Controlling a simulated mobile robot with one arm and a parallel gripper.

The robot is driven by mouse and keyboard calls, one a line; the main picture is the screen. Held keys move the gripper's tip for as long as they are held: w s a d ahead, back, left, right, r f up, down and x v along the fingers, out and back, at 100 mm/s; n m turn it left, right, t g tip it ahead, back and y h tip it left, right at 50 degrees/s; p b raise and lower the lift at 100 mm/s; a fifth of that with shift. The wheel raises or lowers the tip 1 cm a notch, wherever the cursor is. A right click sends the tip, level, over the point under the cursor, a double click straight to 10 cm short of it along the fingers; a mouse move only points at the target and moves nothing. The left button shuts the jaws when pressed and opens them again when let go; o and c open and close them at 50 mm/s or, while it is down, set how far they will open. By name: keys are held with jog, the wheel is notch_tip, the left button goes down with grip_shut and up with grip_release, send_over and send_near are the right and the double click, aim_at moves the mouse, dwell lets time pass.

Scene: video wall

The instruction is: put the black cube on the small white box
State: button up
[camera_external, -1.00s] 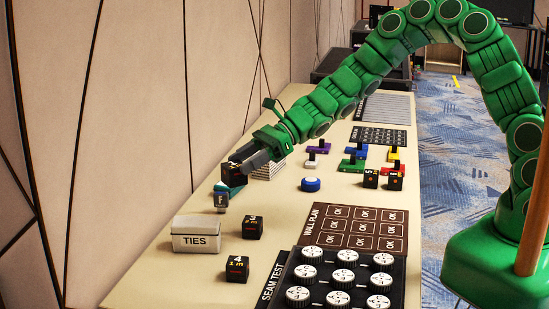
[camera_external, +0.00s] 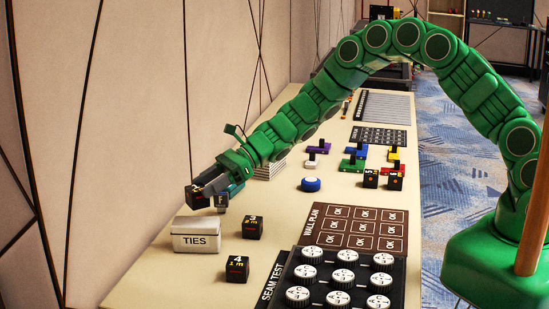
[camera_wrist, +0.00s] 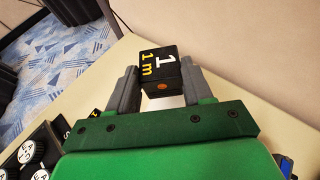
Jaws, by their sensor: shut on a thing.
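My gripper (camera_external: 209,189) is shut on a black cube (camera_external: 195,197), held in the air just above and behind the small white box. In the wrist view the black cube (camera_wrist: 158,70) sits between the two grey fingers and shows a white 1, "1 m" in yellow and an orange dot. The small white box (camera_external: 196,240), labelled TIES, stands on the table at the left with its lid on. The cube appears apart from the lid. In the wrist view the cube and gripper hide most of the box.
Two more black cubes, one (camera_external: 252,227) and another (camera_external: 237,269), stand right of the box. A small block marked F (camera_external: 221,200) shows by the gripper. The SEAM TEST tray (camera_external: 399,263) and WALL PLAN board (camera_external: 311,225) lie to the right. The wall (camera_external: 110,150) is close on the left.

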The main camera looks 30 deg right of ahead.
aim_at(205, 200)
jog(key=shift+w+a+f, duration=0.4)
jog(key=shift+w+f, duration=0.05)
jog(key=shift+f, duration=1.7)
jog(key=shift+f, duration=0.1)
jog(key=o, duration=1.1)
jog(key=shift+c, duration=0.2)
jog(key=v, duration=1.2)
